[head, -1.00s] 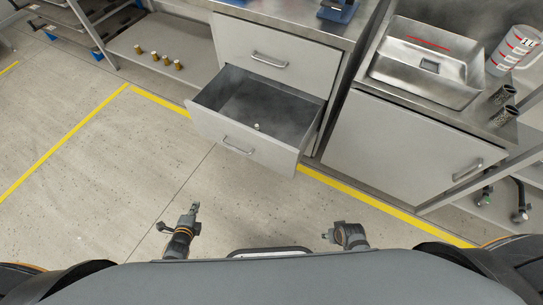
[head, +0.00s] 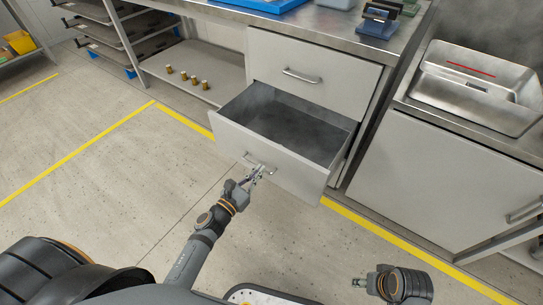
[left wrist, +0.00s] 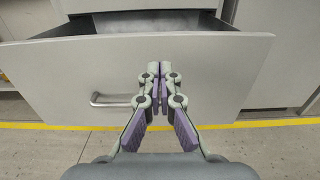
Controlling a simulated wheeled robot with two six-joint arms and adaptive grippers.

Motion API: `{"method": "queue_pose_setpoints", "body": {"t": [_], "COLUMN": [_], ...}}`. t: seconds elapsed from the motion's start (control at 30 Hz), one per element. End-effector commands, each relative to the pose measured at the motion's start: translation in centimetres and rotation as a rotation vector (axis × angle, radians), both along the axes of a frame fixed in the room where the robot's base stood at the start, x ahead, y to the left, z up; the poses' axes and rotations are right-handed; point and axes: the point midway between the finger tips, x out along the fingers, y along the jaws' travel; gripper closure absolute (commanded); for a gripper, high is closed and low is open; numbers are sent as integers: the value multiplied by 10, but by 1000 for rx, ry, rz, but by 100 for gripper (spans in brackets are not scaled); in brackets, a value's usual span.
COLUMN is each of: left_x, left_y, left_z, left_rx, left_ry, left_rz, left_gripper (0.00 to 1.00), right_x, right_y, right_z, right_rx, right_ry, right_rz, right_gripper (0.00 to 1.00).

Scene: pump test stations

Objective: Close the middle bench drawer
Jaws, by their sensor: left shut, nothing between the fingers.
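The bench drawer (head: 292,172) below the closed top drawer is pulled well out, and its grey inside looks empty from here. Its bar handle (head: 248,158) is on the front panel. My left gripper (head: 258,172) is shut and empty, with its fingertips at the front panel near the right end of the handle. In the left wrist view the shut fingers (left wrist: 160,78) point at the panel, right of the handle (left wrist: 108,100). I cannot tell whether they touch it. My right gripper (head: 358,283) is low at the right, away from the drawer; its fingers are too small to read.
The closed top drawer (head: 310,72) is above. A closed cabinet (head: 425,175) with a steel basin (head: 475,85) on top stands to the right. A low shelf (head: 190,68) with several small brass-coloured parts is to the left. The floor before the drawer is clear.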

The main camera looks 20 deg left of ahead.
Motion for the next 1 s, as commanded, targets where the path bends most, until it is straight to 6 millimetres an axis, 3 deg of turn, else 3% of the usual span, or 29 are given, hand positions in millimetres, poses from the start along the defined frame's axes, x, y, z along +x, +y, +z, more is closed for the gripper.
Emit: {"method": "queue_pose_setpoints", "body": {"t": [0.2, 0.4, 1.0], "left_x": [43, 65, 75], "left_y": [-16, -24, -27], "left_z": [1, 0, -1], "left_rx": [-3, -2, -2], "left_ry": [-1, 1, 1], "left_rz": [0, 0, 0], "left_gripper": [100, 100, 100], "right_x": [-2, -2, -1], "right_y": [-2, -3, -2], "right_z": [7, 7, 6], "right_rx": [-10, -11, -10], "right_ry": [27, 30, 26], "right_rz": [-2, -2, -2], "right_gripper": [51, 51, 51]}}
